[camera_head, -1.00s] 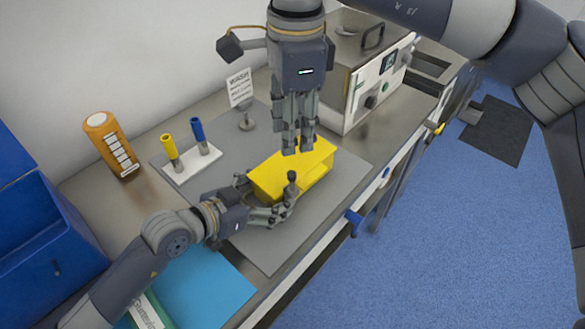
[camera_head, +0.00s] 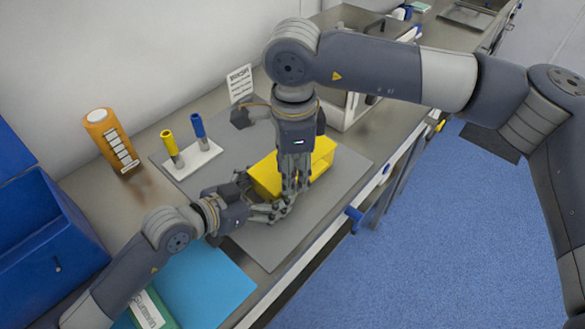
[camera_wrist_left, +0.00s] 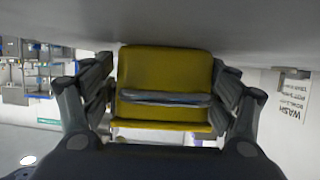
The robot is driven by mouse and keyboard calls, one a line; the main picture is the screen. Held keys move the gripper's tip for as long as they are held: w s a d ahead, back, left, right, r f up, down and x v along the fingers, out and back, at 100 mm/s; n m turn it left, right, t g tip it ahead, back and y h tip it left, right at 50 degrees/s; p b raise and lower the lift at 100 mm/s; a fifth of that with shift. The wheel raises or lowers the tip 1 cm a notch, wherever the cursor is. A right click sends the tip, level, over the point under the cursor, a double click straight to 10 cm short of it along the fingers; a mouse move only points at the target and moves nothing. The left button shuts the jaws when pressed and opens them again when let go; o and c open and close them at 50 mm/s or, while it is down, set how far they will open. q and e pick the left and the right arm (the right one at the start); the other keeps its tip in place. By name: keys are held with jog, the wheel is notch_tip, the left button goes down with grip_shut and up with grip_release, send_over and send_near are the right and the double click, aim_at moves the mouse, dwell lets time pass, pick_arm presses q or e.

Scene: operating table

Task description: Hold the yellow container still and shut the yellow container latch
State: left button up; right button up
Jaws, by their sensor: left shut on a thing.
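The yellow container (camera_head: 322,155) sits on the grey mat in the head view. My left gripper (camera_head: 262,198) is at its near left end, shut on it. In the left wrist view the container (camera_wrist_left: 165,70) lies between the two fingers of my left gripper (camera_wrist_left: 162,100), with a grey strip across its yellow face. My right gripper (camera_head: 291,188) points down at the container's front side, its fingertips close to those of my left gripper. Whether the right fingers touch the container or are open I cannot tell. The latch is hidden or too small to make out.
A white rack (camera_head: 193,160) with a yellow and a blue tube, an orange bottle (camera_head: 110,140) and a sign (camera_head: 240,84) stand behind and left. A white machine (camera_head: 345,108) is behind the container. Blue bins (camera_head: 40,235) stand at the left.

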jog(key=shift+f, duration=0.1)
grip_shut()
dwell(0.3)
jog(key=shift+w+d+f+g+y, duration=0.25)
jog(key=shift+w+d+g+y, duration=0.25)
jog(key=shift+g+y, duration=0.6)
jog(key=shift+w+d+f+g+y, duration=0.3)
jog(key=shift+w+d+g+y, duration=0.2)
jog(key=shift+g+y, duration=0.55)
jog(key=shift+w+d+f+g+y, duration=0.25)
jog(key=shift+w+d+g+y, duration=0.25)
jog(key=shift+g+y, duration=0.6)
jog(key=shift+w+g, duration=0.1)
jog(key=shift+g, duration=0.15)
grip_release()
